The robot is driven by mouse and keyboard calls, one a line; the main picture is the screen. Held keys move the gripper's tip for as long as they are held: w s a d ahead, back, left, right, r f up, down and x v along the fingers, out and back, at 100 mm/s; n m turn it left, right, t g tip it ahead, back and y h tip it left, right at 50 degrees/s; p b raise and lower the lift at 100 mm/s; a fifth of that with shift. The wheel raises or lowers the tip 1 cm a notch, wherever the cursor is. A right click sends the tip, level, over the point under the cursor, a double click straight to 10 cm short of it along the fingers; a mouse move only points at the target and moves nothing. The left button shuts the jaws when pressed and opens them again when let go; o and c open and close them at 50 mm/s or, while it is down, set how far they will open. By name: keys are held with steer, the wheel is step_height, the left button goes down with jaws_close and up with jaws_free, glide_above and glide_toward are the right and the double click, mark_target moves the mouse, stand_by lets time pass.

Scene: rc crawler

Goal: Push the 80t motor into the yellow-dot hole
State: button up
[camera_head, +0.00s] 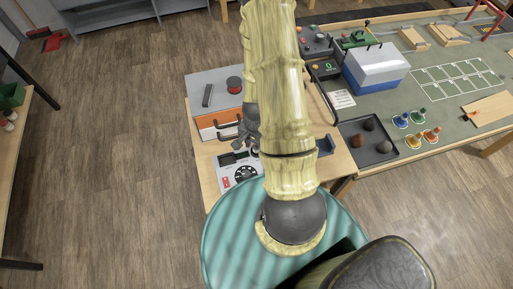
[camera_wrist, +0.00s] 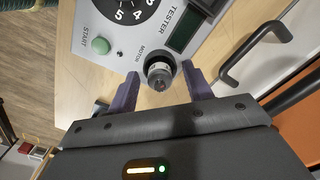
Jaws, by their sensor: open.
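In the wrist view a small dark cylindrical motor (camera_wrist: 160,72) with a light band stands at the MOTOR label of the grey tester (camera_wrist: 98,52). Whether it is the 80t one I cannot read. My gripper (camera_wrist: 159,70) is open, with one purple finger on each side of the motor; I cannot tell whether either touches it. The tester also shows in the head view (camera_head: 226,179), just in front of the wooden bench's drawer unit. My arm hides most of my gripper there. I see no yellow-dot hole in either view.
The tester carries a green START button (camera_wrist: 101,45) and a numbered dial (camera_wrist: 127,8). A dark drawer handle (camera_wrist: 250,50) rises close to the right finger. In the head view a black tray (camera_head: 349,162) of lumps and a blue-white box (camera_head: 374,72) stand right of my arm.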

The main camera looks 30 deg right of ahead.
stand_by(0.4)
jaws_close()
steer(key=shift+r, duration=0.1)
steer(key=shift+r, duration=4.95)
